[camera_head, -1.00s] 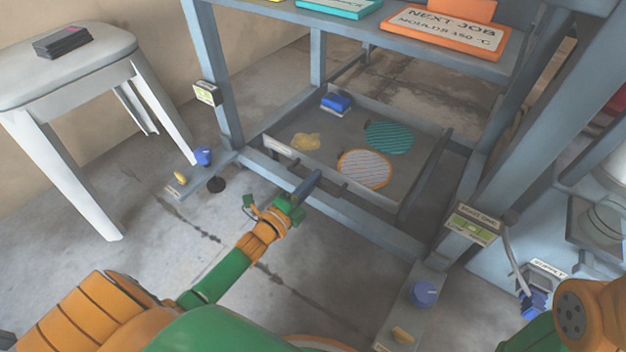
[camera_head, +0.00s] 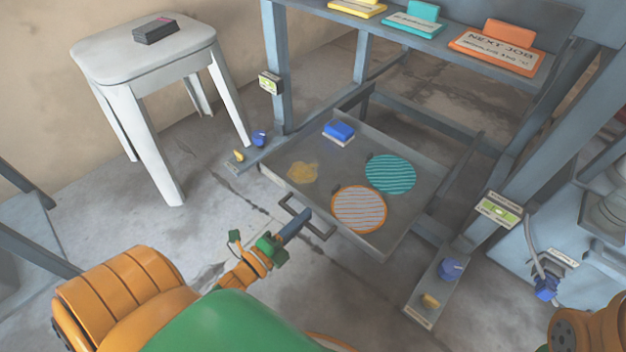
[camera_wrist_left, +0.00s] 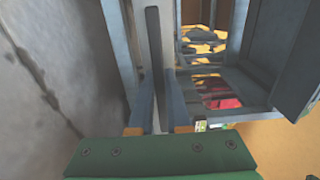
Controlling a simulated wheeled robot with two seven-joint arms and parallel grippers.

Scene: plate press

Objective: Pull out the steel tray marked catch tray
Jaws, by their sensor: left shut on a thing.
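The grey steel tray (camera_head: 342,166) sits low in the press frame and sticks out well past its front posts. It holds a blue block (camera_head: 339,130), a yellowish spill or scrap (camera_head: 302,172), a teal striped disc (camera_head: 390,174) and an orange-rimmed striped disc (camera_head: 359,208). No marking on the tray is readable from here. My left gripper (camera_head: 303,218) is shut on the tray's dark front handle (camera_head: 318,238). In the left wrist view the handle bar (camera_wrist_left: 154,55) runs between the two fingers (camera_wrist_left: 159,110). My right gripper is out of view.
A white stool (camera_head: 165,75) with a dark box (camera_head: 156,31) stands at the left. Frame feet with blue knobs flank the tray, the right knob (camera_head: 451,268) being nearer. A shelf with signs (camera_head: 497,51) hangs above. The floor in front is mostly clear.

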